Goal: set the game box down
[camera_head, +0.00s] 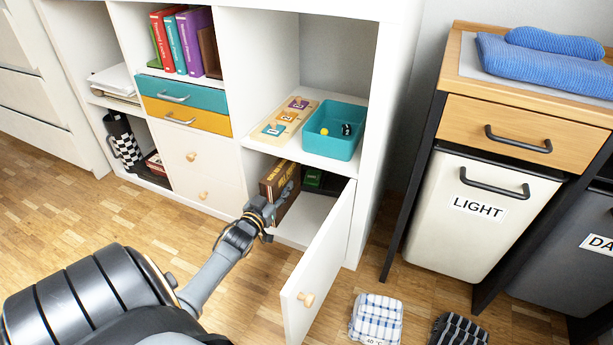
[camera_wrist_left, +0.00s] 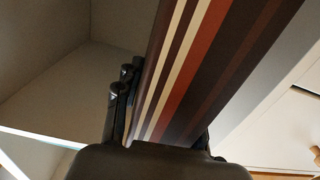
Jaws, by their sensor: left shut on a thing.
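The game box (camera_head: 279,180) is brown with pale and red stripes. It stands upright on its narrow side at the left of the open lower compartment of the white shelf (camera_head: 372,200). My left gripper (camera_head: 266,211) is shut on its near end, at the mouth of the compartment. In the left wrist view the striped box (camera_wrist_left: 205,75) fills the middle, with the dark fingers (camera_wrist_left: 165,130) at its sides. Whether its lower edge touches the compartment floor (camera_head: 298,228) cannot be told. My right gripper is out of view.
An open white door (camera_head: 318,265) with a wooden knob stands right of my left gripper. A teal tray (camera_head: 335,130) is on the shelf above. Folded cloths (camera_head: 376,318) lie on the floor at the front.

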